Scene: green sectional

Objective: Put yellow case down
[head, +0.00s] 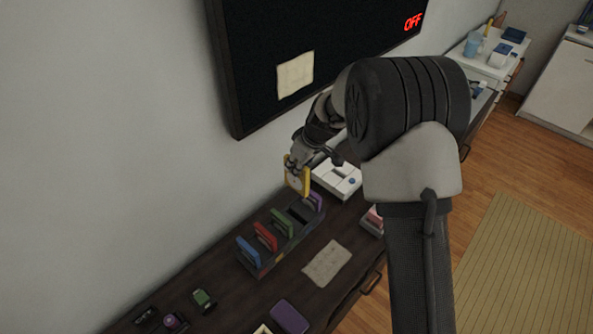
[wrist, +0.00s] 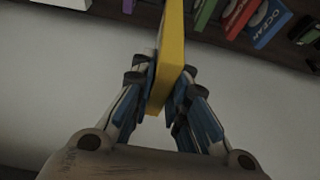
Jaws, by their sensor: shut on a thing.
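The yellow case (head: 304,181) is a thin, upright case with a pale face, held above the dark cabinet top near the wall. In the wrist view the yellow case (wrist: 172,60) is seen edge-on between the fingers. My gripper (head: 295,164) is shut on it, with a finger on each side; the fingers also show in the wrist view (wrist: 162,88). In the head view the yellow case is close to the far end of a dark rack (head: 262,271) holding blue, red, green and purple cases upright. I cannot tell whether it touches anything below.
A white device (head: 338,180) stands just right of the case. A paper sheet (head: 327,263), a purple case (head: 289,316) and small dark items lie on the cabinet top (head: 226,285). A wall screen (head: 330,40) hangs above. My arm hides part of the cabinet.

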